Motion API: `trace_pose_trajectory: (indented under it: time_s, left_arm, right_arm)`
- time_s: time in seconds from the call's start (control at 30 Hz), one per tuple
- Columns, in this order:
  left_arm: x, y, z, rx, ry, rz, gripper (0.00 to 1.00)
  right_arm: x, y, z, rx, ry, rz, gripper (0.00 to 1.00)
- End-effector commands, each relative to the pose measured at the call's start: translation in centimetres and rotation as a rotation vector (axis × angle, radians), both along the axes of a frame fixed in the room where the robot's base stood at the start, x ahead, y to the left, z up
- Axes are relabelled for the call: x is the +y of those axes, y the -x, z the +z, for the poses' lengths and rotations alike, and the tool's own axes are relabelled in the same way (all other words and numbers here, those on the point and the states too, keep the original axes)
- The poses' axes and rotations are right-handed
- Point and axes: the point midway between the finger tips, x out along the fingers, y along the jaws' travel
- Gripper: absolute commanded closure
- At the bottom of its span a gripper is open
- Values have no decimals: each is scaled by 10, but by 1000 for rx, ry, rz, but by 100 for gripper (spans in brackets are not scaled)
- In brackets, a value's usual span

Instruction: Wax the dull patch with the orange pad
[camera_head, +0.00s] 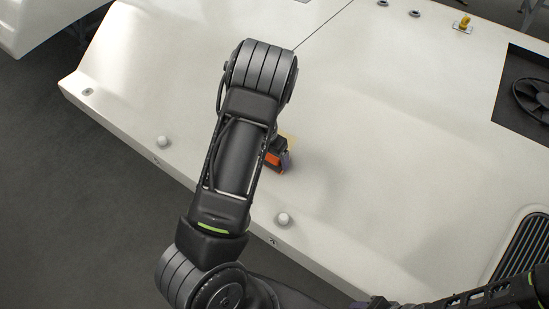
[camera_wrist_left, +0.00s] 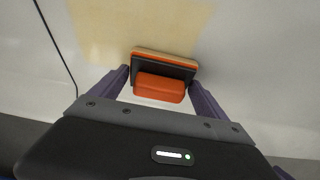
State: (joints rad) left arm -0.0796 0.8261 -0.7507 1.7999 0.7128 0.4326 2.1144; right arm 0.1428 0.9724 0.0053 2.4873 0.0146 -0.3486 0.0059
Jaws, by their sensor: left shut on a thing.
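The orange pad (camera_wrist_left: 160,88) has an orange grip block, a dark plate and a tan face. My left gripper (camera_wrist_left: 157,92) is shut on its block with purple fingers. In the head view the pad (camera_head: 272,160) and my left gripper (camera_head: 283,160) show beside my left arm, which hides part of them. The dull patch (camera_wrist_left: 110,27) is a yellowish area on the pale panel, and the pad is at its near edge. I cannot tell whether the pad touches the surface. Only a sliver of the patch (camera_head: 289,139) shows in the head view. My right gripper (camera_head: 376,302) is at the bottom edge, its fingers unclear.
The pale panel (camera_head: 380,150) is broad and mostly clear. Round knobs (camera_head: 283,219) stand along its near edge. A fan opening (camera_head: 530,95) and a slotted vent (camera_head: 525,250) lie at the right. A small yellow fitting (camera_head: 463,24) stands at the back.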

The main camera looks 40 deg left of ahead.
Motion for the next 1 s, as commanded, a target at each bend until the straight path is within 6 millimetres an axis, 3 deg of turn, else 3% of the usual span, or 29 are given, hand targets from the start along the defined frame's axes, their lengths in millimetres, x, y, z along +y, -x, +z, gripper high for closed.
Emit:
trace_pose_trajectory:
  time_s: [0.23, 0.5, 0.87, 1.0]
  left_arm:
    - [5, 0, 0, 0, -1, 1, 55]
    - [29, -1, -3, 0, -1, 2, 55]
    - [32, -1, -3, -1, -2, 0, 55]
    - [41, -1, -3, -2, -4, 2, 55]
  right_arm:
    - [0, 0, -1, 0, 0, 0, 48]
    - [0, 0, -4, 0, 0, 0, 48]
    - [0, 0, -4, 0, 0, 0, 48]
    - [0, 0, -4, 0, 0, 0, 48]
